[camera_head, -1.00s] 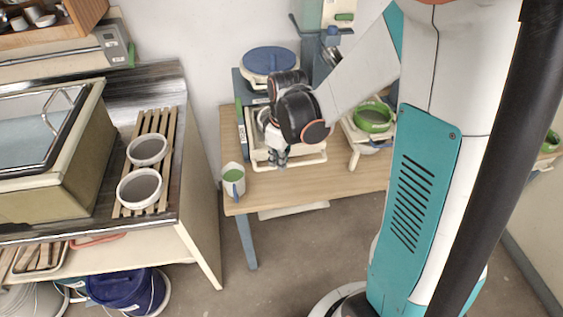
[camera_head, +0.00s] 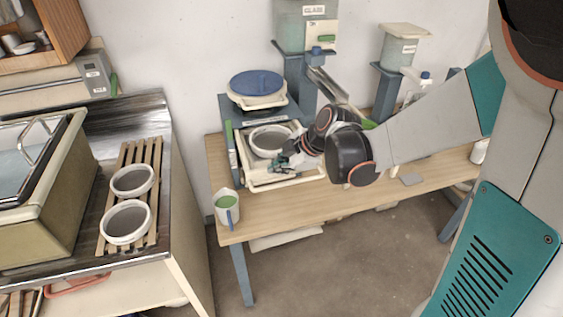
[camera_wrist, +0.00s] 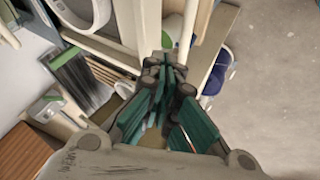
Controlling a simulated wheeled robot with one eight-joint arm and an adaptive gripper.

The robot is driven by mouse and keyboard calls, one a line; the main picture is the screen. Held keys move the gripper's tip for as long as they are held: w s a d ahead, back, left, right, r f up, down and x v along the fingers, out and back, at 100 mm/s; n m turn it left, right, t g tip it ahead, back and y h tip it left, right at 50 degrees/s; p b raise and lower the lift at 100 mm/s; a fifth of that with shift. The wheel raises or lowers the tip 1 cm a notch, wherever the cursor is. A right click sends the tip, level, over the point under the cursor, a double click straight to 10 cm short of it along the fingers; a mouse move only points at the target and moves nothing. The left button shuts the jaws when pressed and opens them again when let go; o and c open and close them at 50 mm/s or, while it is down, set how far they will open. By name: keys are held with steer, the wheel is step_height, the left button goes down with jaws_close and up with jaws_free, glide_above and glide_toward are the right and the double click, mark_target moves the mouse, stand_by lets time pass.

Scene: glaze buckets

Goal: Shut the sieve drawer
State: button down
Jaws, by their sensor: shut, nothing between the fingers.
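The sieve drawer (camera_head: 285,182) is a cream tray on the wooden table, jutting forward from a blue-grey frame. It stands open, with a round white sieve (camera_head: 268,143) in it. My gripper (camera_head: 280,163) is shut and empty, its fingertips over the drawer's front part beside the sieve. I cannot tell whether they touch the drawer. In the wrist view, my gripper (camera_wrist: 165,72) shows its fingers together, and a pale bar (camera_wrist: 188,30) runs just beyond them. My gripper and forearm hide the drawer's right rear part.
A blue-lidded container (camera_head: 257,88) sits behind. Two white bowls (camera_head: 127,222) rest on a slatted rack at left. The table front (camera_head: 290,218) is clear.

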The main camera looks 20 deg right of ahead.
steer(key=shift+b+x, duration=0.5)
steer(key=shift+x, duration=2.25)
steer(key=w+b, duration=0.1)
steer(key=w, duration=2.1)
steer(key=shift+w+r+b, duration=0.1)
steer(key=shift+w+b, duration=0.1)
steer(key=shift+b, duration=0.1)
steer(key=shift+r, duration=0.1)
